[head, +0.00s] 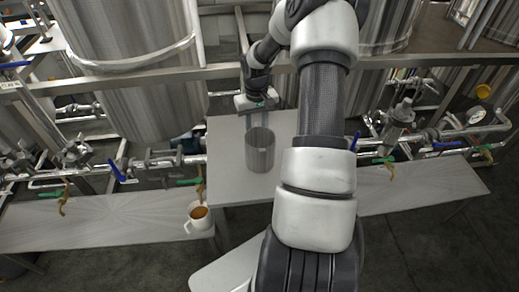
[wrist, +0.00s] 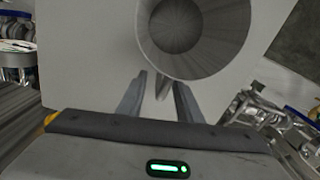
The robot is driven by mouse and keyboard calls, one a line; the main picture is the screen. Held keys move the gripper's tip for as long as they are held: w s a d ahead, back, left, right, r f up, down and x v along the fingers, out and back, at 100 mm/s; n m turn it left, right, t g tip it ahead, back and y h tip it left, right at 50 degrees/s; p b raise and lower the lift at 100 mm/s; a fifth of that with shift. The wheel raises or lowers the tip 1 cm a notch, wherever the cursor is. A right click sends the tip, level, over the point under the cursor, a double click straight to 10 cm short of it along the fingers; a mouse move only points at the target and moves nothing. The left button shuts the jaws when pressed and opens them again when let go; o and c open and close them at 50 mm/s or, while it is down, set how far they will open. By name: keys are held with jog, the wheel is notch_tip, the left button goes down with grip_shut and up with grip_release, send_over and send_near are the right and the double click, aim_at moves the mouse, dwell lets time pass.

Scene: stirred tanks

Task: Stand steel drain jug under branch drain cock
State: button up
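The steel drain jug (head: 260,152) stands upright on a grey table (head: 229,185). Its open mouth (wrist: 190,22) shows in the wrist view. My gripper (head: 260,118) is behind the jug in the head view. In the wrist view its two fingers (wrist: 158,100) are apart, with a narrow grey part, apparently the jug's handle, between their tips; contact is not clear. Brass cocks with green levers sit along the pipes: one at left (head: 64,198), one by the mug (head: 199,184), one right of my arm (head: 389,162). I cannot tell which is the branch drain cock.
A white mug (head: 198,218) of brown liquid stands on the left bench (head: 110,222), close to the grey table. Another bench (head: 425,185) lies at right. Large steel tanks (head: 130,65), a rail and valve pipework stand behind. My arm hides the centre.

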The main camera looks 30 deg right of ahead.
notch_tip(320, 180, down, 2)
jog(key=shift+f, duration=0.1)
grip_shut()
dwell(0.4)
notch_tip(320, 180, up, 10)
jog(key=shift+r, duration=0.1)
jog(key=s+a+r+n+p, duration=0.1)
jog(key=s+a+r+p, duration=0.1)
jog(key=a, duration=1)
jog(key=s+a+r+n+p, duration=0.2)
jog(key=s+a, duration=0.1)
jog(key=a, duration=0.8)
jog(key=shift+s+a+r, duration=0.15)
jog(key=shift+s+a, duration=0.2)
jog(key=shift+s, duration=0.05)
